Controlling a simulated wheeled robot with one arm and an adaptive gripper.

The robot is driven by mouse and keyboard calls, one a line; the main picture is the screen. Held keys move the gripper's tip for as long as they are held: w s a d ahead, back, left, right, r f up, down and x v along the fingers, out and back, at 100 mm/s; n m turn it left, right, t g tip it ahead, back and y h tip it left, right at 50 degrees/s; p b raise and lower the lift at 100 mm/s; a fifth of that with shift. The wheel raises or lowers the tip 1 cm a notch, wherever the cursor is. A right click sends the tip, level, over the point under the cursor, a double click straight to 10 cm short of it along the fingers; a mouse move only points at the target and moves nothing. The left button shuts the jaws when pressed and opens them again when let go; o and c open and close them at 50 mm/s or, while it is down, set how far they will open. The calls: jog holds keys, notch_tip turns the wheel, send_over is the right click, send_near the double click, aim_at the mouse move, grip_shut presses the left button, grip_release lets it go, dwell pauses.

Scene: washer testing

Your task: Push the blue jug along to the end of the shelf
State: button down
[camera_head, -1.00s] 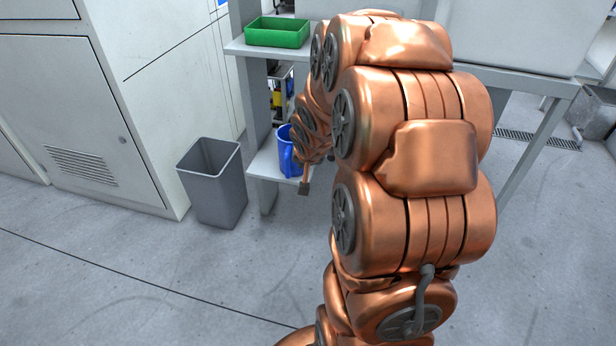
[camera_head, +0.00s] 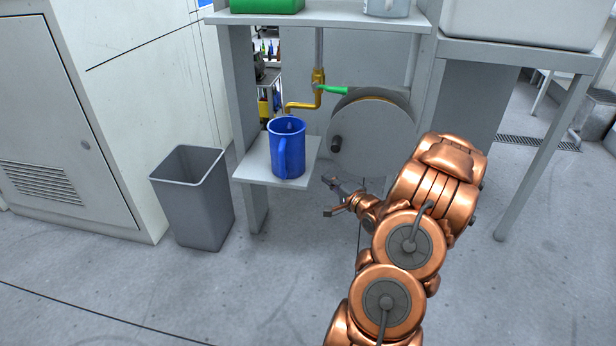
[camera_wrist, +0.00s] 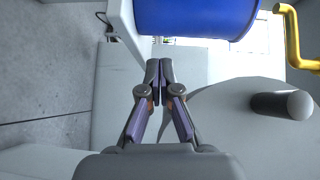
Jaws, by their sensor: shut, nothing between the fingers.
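The blue jug (camera_head: 287,152) stands upright on the small white shelf (camera_head: 254,170), with its handle toward the left front. Bare shelf shows to the left of the jug and a narrower strip to its right. My gripper (camera_head: 328,196) is to the right of the shelf and a little in front of it, apart from the jug.
A brass tap (camera_head: 318,92) with a green lever has its spout above the jug. A grey drum (camera_head: 375,135) with a dark knob stands to the right. A grey bin (camera_head: 195,205) stands left of the shelf. A green tray (camera_head: 266,5) rests on the upper shelf.

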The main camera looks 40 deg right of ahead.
jog(key=shift+m+t, duration=0.3)
jog(key=shift+m, duration=0.1)
jog(key=shift+w+d+f+b, duration=0.1)
jog(key=shift+w+d+b, duration=0.2)
jog(key=shift+w+b, duration=0.85)
jog(key=shift+w+d+f+b, duration=0.15)
jog(key=shift+w+d+b, duration=0.2)
jog(key=shift+w, duration=1.6)
jog(key=shift+w+d+f+b, duration=0.1)
jog(key=shift+w+d+b, duration=0.4)
jog(key=shift+w, duration=1.05)
jog(key=shift+a, duration=0.2)
